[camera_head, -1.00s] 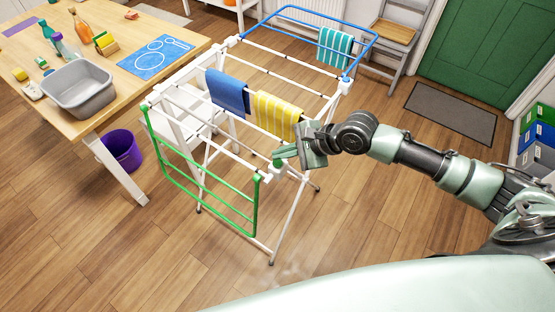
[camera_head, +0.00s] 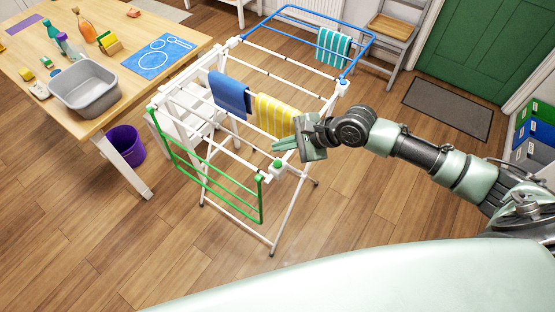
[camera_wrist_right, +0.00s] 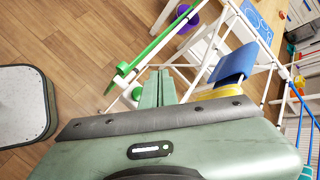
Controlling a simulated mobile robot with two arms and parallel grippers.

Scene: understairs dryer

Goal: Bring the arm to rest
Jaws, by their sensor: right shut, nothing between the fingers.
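My right gripper (camera_head: 277,147) is shut and empty, its green fingers together just above the near right corner of the white drying rack (camera_head: 285,200). In the right wrist view the shut fingers (camera_wrist_right: 158,88) point toward the rack. The rack has a green wing (camera_head: 262,202) hanging down at the near end and a blue wing (camera_head: 300,10) raised at the far end. A green knob (camera_head: 277,164) sits on the corner just below the fingers; a small gap seems to lie between them. My left gripper is out of view.
A blue cloth (camera_head: 230,94), a yellow striped cloth (camera_head: 273,115) and a teal striped cloth (camera_head: 333,46) hang on the rack. A wooden table (camera_head: 115,70) with a grey basin (camera_head: 85,88) stands left, a purple bucket (camera_head: 125,143) beneath. Floor in front is clear.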

